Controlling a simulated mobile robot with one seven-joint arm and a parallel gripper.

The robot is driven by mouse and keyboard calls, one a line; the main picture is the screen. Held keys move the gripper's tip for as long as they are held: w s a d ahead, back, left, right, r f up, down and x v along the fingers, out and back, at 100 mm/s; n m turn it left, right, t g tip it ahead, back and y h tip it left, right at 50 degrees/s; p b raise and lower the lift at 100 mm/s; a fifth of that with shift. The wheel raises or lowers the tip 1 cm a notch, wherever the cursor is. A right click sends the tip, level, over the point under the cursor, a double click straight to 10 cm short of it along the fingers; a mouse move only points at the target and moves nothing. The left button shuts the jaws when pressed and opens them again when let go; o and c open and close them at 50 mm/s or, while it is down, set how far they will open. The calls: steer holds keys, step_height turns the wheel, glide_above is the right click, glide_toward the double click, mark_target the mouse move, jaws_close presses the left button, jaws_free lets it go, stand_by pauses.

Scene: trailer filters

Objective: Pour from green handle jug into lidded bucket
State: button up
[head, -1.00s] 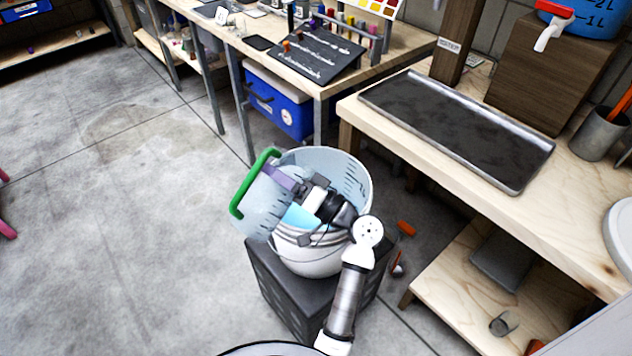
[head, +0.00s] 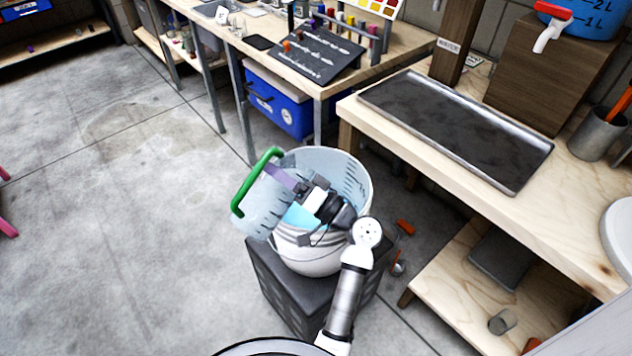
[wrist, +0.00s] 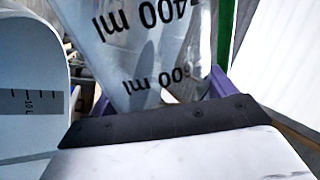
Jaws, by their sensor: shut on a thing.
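The clear jug (head: 262,212) with a green handle (head: 250,182) is held tilted over the left side of the bucket. My gripper (head: 284,180) has its purple fingers on the jug; in the wrist view they flank the jug wall (wrist: 145,45), with printed ml marks and the green handle (wrist: 226,35) at right. The pale bucket (head: 350,172) with dark scale marks stands open on a dark crate; its wall also shows at left in the wrist view (wrist: 30,75). My wrist hides much of the bucket's mouth. I see no pouring stream. A light blue patch shows below my gripper; I cannot tell what it is.
The dark crate (head: 290,300) stands on the concrete floor. A wooden bench with a metal tray (head: 455,130) is close on the right. A blue bin (head: 280,105) sits under the back table.

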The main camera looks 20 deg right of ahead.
steer(key=shift+w+d+f+m+t+h+p, duration=0.1)
steer(key=shift+d+m+t+h+p, duration=0.15)
steer(key=shift+m+p, duration=0.9)
stand_by(2.4)
